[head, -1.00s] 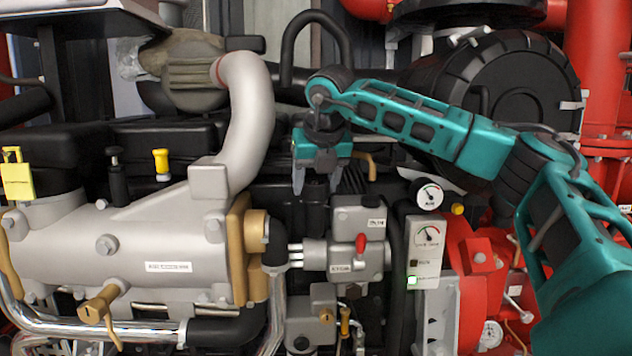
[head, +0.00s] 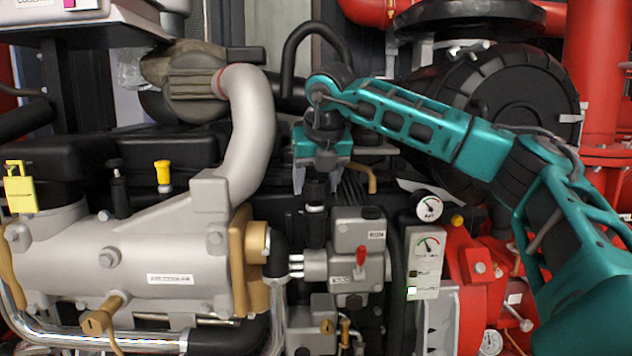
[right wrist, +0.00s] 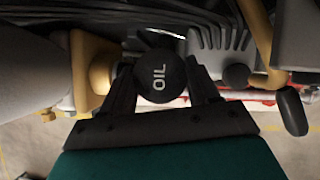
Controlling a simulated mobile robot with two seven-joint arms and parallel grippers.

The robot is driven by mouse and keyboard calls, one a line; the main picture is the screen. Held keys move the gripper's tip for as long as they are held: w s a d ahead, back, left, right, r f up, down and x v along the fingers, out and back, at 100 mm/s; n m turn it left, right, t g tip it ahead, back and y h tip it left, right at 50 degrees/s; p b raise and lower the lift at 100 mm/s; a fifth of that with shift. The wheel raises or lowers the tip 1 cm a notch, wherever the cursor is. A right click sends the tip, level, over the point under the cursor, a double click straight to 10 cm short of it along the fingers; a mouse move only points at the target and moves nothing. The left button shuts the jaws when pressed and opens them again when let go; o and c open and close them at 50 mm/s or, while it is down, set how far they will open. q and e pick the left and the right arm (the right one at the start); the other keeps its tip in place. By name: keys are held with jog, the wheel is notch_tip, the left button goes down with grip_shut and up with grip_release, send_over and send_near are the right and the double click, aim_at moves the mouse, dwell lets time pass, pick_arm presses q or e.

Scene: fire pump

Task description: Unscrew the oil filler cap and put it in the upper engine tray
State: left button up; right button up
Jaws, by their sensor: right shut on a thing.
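My right gripper (head: 318,185) is shut on the black oil filler cap (head: 316,192), in front of the engine's black upper part. In the right wrist view, the cap (right wrist: 160,79) is round, marked OIL, and sits between the two dark fingers (right wrist: 163,95). In the head view a pale ring shows just below the cap, above a dark part. I cannot tell whether the cap is clear of its neck. My left gripper is not in view.
A thick silver pipe (head: 250,125) rises just left of my gripper. A grey valve block with a red lever (head: 361,257) lies below it. A round black housing (head: 500,100) stands behind my right arm. Gauges (head: 428,208) are at the lower right.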

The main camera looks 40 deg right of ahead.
aim_at(314, 183)
jog(key=shift+r+p, duration=0.75)
jog(key=shift+r, duration=0.45)
jog(key=shift+s+a+r+b, duration=0.25)
jog(key=shift+s+a+b, duration=0.4)
jog(key=shift+s+a, duration=0.3)
jog(key=s+a, duration=0.1)
jog(key=s+a+r+b, duration=0.1)
jog(key=s, duration=0.1)
jog(key=shift+s+a+r, duration=0.2)
jog(key=shift+s+a, duration=0.05)
jog(key=shift+a, duration=0.05)
